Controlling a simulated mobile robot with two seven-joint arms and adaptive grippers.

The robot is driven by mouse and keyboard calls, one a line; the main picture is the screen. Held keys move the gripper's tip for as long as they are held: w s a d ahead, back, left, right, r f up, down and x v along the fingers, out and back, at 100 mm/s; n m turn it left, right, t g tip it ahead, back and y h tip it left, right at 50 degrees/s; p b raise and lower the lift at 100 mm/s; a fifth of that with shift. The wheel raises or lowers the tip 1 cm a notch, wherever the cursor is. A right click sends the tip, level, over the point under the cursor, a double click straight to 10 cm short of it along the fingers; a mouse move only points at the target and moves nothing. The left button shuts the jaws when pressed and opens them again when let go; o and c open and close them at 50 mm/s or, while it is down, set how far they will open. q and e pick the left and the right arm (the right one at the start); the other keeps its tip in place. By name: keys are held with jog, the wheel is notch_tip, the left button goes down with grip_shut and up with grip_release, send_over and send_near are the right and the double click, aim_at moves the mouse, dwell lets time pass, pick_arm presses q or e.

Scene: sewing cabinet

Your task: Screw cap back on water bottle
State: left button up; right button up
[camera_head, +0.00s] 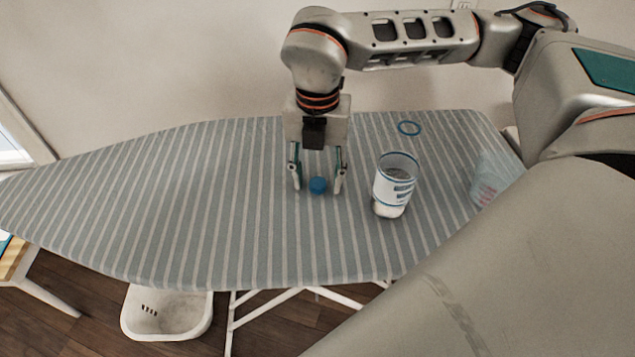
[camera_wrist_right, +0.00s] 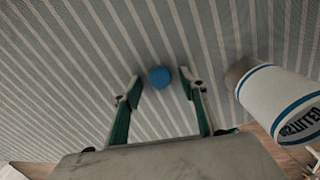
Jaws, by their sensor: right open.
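A small round blue cap (camera_head: 317,185) lies on the striped ironing board. It also shows in the wrist view (camera_wrist_right: 159,77). My right gripper (camera_head: 318,188) points down over it, open, with one finger on each side of the cap; the fingers look apart from it. In the wrist view the cap sits between the right gripper's fingertips (camera_wrist_right: 161,87). A white container with blue bands and print (camera_head: 393,191) stands to the right of the gripper, its top open; it shows at the right of the wrist view (camera_wrist_right: 272,98). My left gripper is not in view.
The ironing board (camera_head: 180,190) is clear on its left side. A blue ring (camera_head: 409,128) lies at the back right. A translucent item with red print (camera_head: 490,178) is at the right, partly hidden by my arm. A white basket (camera_head: 165,315) stands on the floor.

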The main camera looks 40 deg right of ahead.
aim_at(318, 183)
jog(key=c, duration=0.8)
notch_tip(318, 183, up, 20)
jog(key=shift+r+p, duration=0.1)
jog(key=shift+p, duration=1.05)
